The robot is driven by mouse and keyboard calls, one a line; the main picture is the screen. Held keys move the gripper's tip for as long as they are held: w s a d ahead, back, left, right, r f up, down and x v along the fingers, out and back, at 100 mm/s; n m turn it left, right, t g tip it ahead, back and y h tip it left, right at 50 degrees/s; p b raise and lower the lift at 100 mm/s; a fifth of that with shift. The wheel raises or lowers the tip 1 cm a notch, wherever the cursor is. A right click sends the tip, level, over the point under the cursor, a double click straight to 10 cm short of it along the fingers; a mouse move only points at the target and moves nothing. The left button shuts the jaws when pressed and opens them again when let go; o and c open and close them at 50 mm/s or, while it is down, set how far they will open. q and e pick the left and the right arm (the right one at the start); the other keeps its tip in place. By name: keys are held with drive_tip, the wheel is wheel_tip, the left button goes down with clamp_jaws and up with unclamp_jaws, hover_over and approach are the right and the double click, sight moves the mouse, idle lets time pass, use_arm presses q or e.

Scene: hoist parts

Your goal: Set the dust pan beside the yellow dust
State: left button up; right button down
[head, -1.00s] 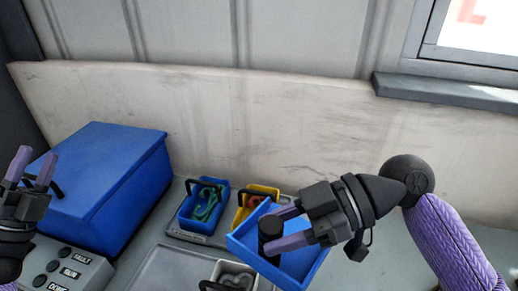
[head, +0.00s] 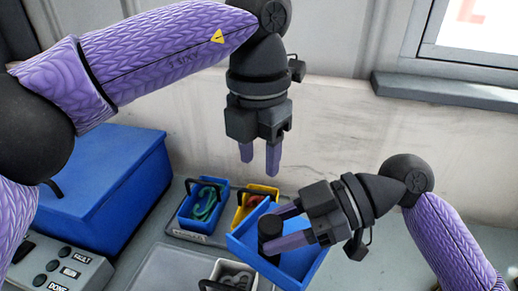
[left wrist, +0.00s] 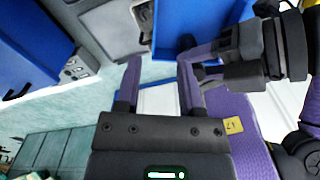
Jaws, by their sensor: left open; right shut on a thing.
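A shallow blue open tray-like pan (head: 308,268) with a black upright knob (head: 270,228) is at the lower middle of the head view. My right gripper (head: 272,227) is shut on the black knob and holds the pan, tilted. Blue pan surface also shows in the left wrist view (left wrist: 205,22). No yellow dust can be made out; a small yellow bin (head: 262,188) with red pieces stands just behind the pan, partly hidden by it. My left gripper (head: 259,167) is open and empty, above and behind the yellow bin in the head view.
A small blue bin (head: 186,214) with green pieces stands left of the yellow one. A pale bin (head: 222,268) with grey pieces is in front. A big blue box (head: 120,185) and a button panel (head: 62,268) are at left. A wall closes the back.

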sight(259, 212)
use_arm(q)
wheel_tip(259, 212, down, 12)
drive_tip(key=shift+a+r, duration=0.1)
drive_tip(key=shift+r, duration=0.05)
drive_tip(key=shift+c, duration=0.2)
clamp_jaws()
use_arm(e)
drive_tip(key=shift+w, duration=0.1)
drive_tip(key=shift+c, duration=1)
unclamp_jaws()
drive_tip(key=shift+d, duration=0.1)
